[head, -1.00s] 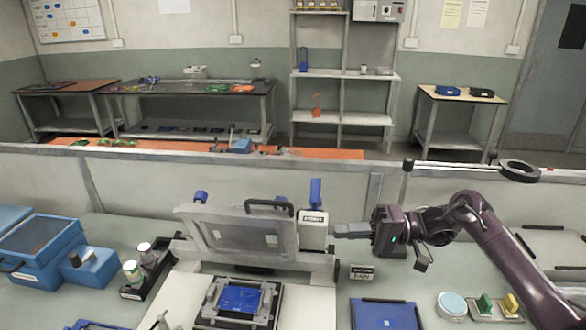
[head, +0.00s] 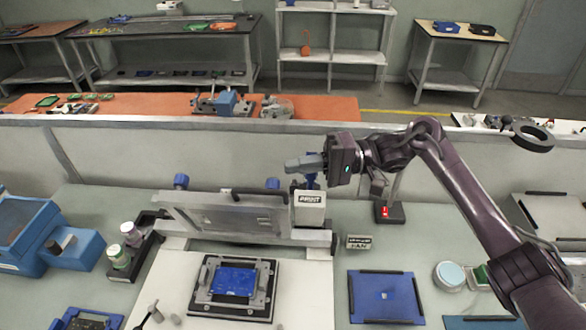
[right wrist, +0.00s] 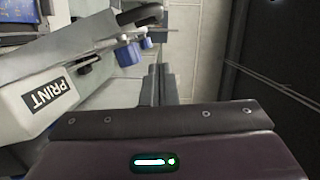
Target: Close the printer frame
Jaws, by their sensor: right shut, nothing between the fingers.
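The printer frame (head: 222,216) is a grey framed screen, still raised and tilted above the printer's white bed in the head view. Its dark handle (right wrist: 140,14) shows in the right wrist view. Below the frame, a blue board (head: 235,281) lies in a dark holder on the bed. The white PRINT block (head: 309,207) is at the frame's right end. My right gripper (head: 290,166) is shut and empty, above and behind this block, with its fingers pointing left. In the right wrist view its fingers (right wrist: 162,72) are together beside a blue knob (right wrist: 129,57).
A small stand with a red light (head: 385,211) is right of the printer. A blue tray (head: 386,297) lies in front of it. A rack with bottles (head: 119,256) and a blue machine (head: 73,249) are at the left. A low partition (head: 100,122) runs behind the table.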

